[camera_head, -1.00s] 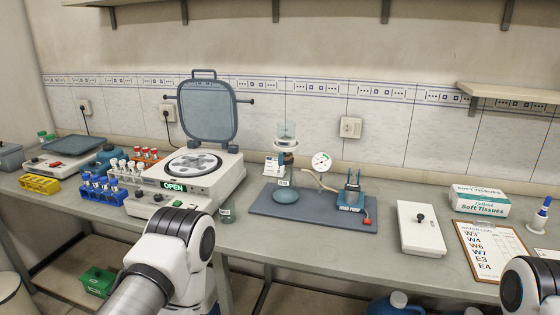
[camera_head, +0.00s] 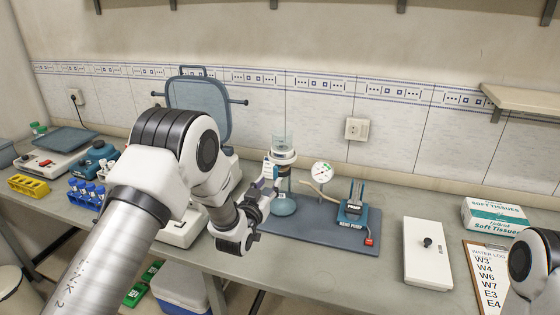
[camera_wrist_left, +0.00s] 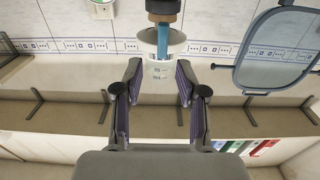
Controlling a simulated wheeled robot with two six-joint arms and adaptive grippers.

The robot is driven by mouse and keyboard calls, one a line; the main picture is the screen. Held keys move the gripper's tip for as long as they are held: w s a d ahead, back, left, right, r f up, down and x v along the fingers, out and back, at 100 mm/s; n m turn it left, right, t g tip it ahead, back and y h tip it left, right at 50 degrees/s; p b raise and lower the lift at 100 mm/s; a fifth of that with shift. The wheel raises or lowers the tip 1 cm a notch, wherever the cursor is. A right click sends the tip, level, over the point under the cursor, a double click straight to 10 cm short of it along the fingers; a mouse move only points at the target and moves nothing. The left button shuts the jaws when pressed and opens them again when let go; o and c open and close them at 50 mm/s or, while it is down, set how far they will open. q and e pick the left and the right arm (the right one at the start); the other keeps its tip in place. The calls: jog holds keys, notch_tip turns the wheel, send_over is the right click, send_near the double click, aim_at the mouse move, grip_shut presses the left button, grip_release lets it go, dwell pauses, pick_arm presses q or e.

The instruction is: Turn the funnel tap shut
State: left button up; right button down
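The filter funnel (camera_head: 282,145) is a clear cup on a pale collar, standing above a round flask (camera_head: 284,206) with bluish contents on the dark mat (camera_head: 310,232). In the left wrist view the gripper (camera_wrist_left: 157,82) is open and empty, with a finger on each side. The funnel apparatus (camera_wrist_left: 164,48), with a blue upright part, shows beyond the fingertips, between them. I cannot make out the tap clearly. My right gripper is out of view.
A hand pump (camera_head: 352,212) and a gauge (camera_head: 322,172) stand right of the funnel. The raised centrifuge lid (camera_head: 200,105) is behind my left arm. A white box with a black knob (camera_head: 428,258) sits farther right. Bare bench lies in front of the mat.

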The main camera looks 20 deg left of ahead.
aim_at(275, 170)
pick_arm(q)
jog(key=w+p, duration=0.1)
jog(key=w, duration=0.1)
jog(key=w+r+p, duration=0.1)
jog(key=w, duration=0.1)
jog(key=shift+a+r, duration=0.1)
jog(key=shift+a, duration=0.05)
jog(key=w, duration=0.1)
jog(key=w+f, duration=0.1)
jog(key=shift+w, duration=0.5)
jog(key=shift+s+r, duration=0.1)
jog(key=shift+s, duration=0.2)
jog(key=shift+c, duration=0.3)
jog(key=shift+s+r, duration=0.1)
grip_shut()
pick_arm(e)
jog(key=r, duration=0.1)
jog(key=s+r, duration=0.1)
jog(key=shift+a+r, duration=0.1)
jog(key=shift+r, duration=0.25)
